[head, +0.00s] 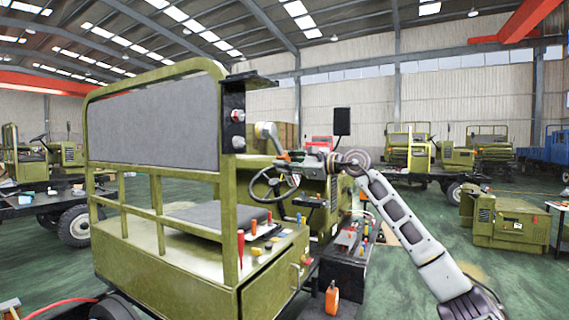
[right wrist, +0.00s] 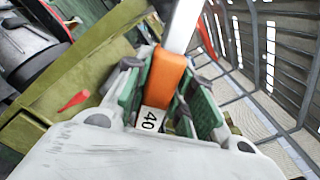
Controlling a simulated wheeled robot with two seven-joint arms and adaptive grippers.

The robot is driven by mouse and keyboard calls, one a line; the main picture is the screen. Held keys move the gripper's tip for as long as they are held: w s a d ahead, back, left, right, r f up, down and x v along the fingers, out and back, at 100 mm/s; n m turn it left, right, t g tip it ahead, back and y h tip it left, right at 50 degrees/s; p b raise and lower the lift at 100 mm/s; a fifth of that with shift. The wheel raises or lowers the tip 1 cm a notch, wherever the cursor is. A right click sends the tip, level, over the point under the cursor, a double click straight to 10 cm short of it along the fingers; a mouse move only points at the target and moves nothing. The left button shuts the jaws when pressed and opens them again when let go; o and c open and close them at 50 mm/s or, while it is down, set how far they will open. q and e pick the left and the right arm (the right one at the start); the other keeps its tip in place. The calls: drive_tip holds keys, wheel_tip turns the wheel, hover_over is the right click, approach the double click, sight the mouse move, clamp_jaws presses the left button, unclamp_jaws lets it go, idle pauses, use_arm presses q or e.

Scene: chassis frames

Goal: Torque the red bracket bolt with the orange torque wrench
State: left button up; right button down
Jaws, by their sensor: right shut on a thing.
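My right gripper (head: 300,161) is shut on the orange torque wrench (head: 284,155), just right of the vehicle's cab frame. The wrist view shows the wrench's orange handle (right wrist: 168,74) between the green-padded fingers of my right gripper (right wrist: 166,88), with a white "40" label and a silver shaft. The wrench's grey upper end tilts up to the left. A dark bracket (head: 231,130) is on the cab post, with a small red-marked bolt (head: 238,116) and another bolt below it. The wrench appears apart from them.
The olive vehicle (head: 190,270) fills the left and middle, with a steering wheel (head: 274,182) below my gripper. Several screwdrivers stand on its side ledge. A dark tool cart (head: 346,272) stands at its right.

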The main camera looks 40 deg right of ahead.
wheel_tip(320, 180, up, 2)
drive_tip(key=shift+r+p, duration=0.15)
drive_tip(key=shift+p, duration=0.65)
drive_tip(key=shift+w+a+f+m, duration=0.1)
drive_tip(key=shift+w+f+m, duration=0.15)
drive_tip(key=shift+f+m, duration=0.25)
drive_tip(key=s+a+m+p, duration=0.4)
drive_tip(key=a+m+p, duration=0.1)
drive_tip(key=a+m, duration=0.4)
drive_tip(key=shift+a+r, duration=0.25)
drive_tip(key=shift+w+p, duration=0.15)
drive_tip(key=shift+p, duration=0.25)
